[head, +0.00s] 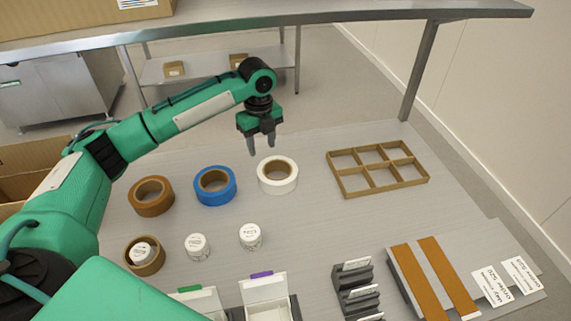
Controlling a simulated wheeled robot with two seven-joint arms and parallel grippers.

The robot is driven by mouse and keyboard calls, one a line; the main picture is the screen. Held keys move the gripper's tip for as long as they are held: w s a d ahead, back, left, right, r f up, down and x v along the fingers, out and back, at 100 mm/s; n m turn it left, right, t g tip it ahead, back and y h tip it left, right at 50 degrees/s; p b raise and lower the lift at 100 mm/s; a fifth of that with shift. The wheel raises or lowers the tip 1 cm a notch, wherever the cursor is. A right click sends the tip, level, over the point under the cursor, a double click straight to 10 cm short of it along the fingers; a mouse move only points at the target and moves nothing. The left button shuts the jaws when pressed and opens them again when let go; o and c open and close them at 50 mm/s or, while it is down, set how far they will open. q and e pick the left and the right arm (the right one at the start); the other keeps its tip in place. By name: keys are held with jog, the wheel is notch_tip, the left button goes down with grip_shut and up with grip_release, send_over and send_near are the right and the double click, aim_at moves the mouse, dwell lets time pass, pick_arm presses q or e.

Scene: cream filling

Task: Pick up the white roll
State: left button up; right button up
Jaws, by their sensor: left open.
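The white roll (290,184) is a ring of white tape with a brown core. It lies flat on the grey table, right of the blue roll (215,199) and the brown roll (151,210). My left gripper (261,150) points down just above and behind the white roll, slightly to its left. Its two fingers are apart with nothing between them. Whether the fingertips touch the roll cannot be told from this view. My right gripper is not in view.
A cardboard divider (345,191) lies to the right. White jars (250,238) stand nearer, one (142,252) inside another brown roll (153,268). Open white boxes (266,290), a dark rack (357,294) and a board with brown strips (408,285) fill the front. A raised shelf (330,14) spans the back.

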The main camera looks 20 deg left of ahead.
aim_at(263, 176)
pick_arm(q)
jog(key=f, duration=0.8)
jog(key=shift+s, duration=0.25)
jog(key=shift+s+f+p, duration=0.15)
jog(key=shift+f+p, duration=0.1)
jog(key=shift+p, duration=0.05)
jog(key=shift+a+f+p, duration=0.1)
jog(key=shift+f+p, duration=0.2)
jog(key=shift+f, duration=1.9)
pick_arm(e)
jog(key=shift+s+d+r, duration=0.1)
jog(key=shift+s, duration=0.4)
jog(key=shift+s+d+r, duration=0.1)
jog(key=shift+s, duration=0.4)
pick_arm(q)
jog(key=shift+c, duration=0.5)
jog(key=c, duration=0.7)
grip_shut()
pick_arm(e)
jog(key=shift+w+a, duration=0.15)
